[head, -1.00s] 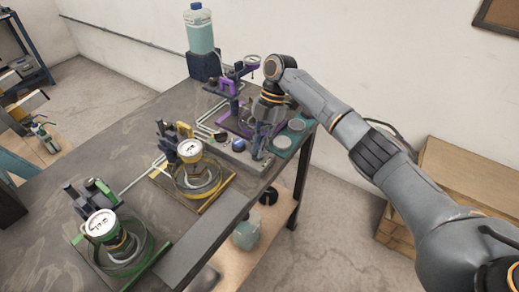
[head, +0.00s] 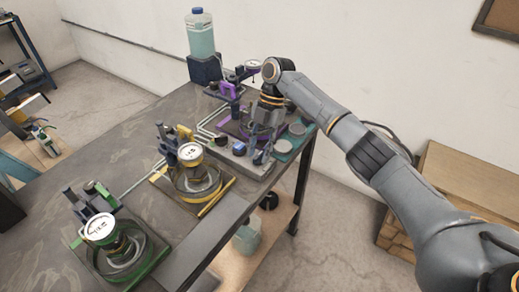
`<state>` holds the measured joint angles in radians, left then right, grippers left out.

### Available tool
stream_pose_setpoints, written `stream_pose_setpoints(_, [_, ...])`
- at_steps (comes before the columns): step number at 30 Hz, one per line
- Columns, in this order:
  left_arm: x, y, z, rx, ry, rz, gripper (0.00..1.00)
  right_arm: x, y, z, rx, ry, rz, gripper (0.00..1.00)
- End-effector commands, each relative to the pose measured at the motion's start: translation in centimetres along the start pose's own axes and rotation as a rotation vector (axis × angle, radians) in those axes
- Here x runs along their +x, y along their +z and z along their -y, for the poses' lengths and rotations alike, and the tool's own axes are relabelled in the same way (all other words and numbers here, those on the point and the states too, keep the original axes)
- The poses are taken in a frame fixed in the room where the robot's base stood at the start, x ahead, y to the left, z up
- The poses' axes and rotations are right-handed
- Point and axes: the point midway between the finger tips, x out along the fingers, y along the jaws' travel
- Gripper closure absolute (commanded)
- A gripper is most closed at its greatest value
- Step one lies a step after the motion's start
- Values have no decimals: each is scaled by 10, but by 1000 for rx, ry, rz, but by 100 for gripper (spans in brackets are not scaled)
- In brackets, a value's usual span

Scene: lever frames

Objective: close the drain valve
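Three valve stations stand along the grey table: a green one (head: 121,250) at the front, a yellow one (head: 194,180) in the middle, and a purple one (head: 238,127) at the back. I cannot tell which part is the drain valve; no label is readable. My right gripper (head: 261,148) points down over the panel with dark and blue knobs (head: 239,149), in front of the purple station. Its fingers are small and partly merge with the parts behind them, so I cannot tell whether they are open or touching anything. My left gripper is out of view.
A bottle of pale green liquid (head: 200,36) stands on a dark block at the table's back. Round-faced gauges (head: 190,153) rise from the stations. A wooden crate (head: 455,205) stands at right. The table's left part (head: 75,165) is bare.

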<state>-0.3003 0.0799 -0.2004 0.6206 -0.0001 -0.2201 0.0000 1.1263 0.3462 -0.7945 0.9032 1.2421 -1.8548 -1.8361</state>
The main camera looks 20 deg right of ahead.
Motion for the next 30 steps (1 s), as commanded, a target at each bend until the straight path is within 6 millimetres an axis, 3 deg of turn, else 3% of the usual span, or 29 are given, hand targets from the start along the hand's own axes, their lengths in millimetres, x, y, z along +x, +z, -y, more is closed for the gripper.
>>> stream_pose_setpoints(8, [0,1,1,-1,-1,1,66,-11,0,0,2,2,1,66])
stream_pose_setpoints(21, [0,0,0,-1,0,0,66,-97,0,-1,1,2,0,66])
stream_pose_setpoints(30, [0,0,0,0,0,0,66,-120,0,0,1,-1,0,66])
